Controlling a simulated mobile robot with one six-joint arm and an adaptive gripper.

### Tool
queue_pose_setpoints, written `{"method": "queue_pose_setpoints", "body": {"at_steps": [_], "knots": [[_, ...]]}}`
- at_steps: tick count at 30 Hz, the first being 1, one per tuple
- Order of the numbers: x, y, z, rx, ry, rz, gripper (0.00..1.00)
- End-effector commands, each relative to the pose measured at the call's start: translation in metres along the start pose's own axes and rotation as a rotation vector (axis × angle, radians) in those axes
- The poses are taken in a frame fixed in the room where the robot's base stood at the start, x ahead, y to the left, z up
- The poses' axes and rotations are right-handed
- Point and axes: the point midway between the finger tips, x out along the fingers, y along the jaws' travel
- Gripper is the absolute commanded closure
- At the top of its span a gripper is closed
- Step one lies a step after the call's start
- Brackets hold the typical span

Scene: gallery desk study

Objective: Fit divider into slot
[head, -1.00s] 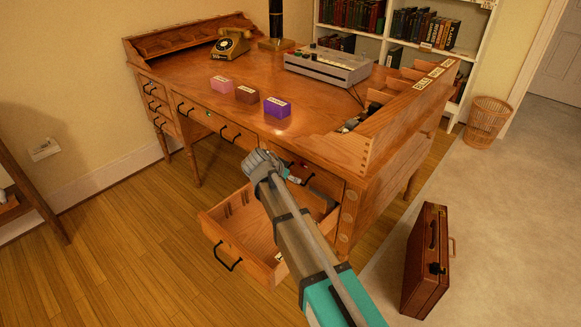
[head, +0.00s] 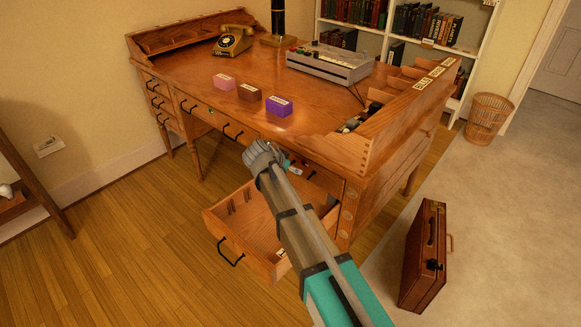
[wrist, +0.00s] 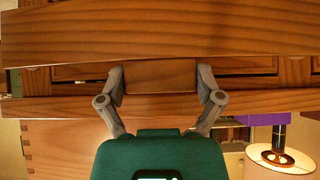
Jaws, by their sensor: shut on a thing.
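My gripper (wrist: 160,80) is shut on a flat brown wooden piece, which I take to be the divider (wrist: 160,76), in the wrist view. Wooden boards lie above and below it there. In the head view my gripper (head: 260,156) is above the back of the open lower drawer (head: 243,240), in front of the desk. The divider cannot be made out in that view. Slot ribs (head: 232,205) show on the drawer's inner left side. My arm hides part of the drawer's right side, and I cannot tell whether the divider touches a slot.
The wooden desk (head: 190,75) carries pink (head: 223,82), brown (head: 249,92) and purple (head: 279,106) boxes, a telephone (head: 233,41) and a grey machine (head: 328,66). A brown briefcase (head: 422,255) stands right of the drawer.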

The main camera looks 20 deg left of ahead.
Motion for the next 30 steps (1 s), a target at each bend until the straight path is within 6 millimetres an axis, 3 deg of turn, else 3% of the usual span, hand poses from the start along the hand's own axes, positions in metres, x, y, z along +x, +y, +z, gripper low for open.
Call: {"method": "queue_pose_setpoints", "body": {"at_steps": [30], "knots": [[0.040, 0.001, 0.039, 0.001, 0.000, 0.001, 0.65]]}}
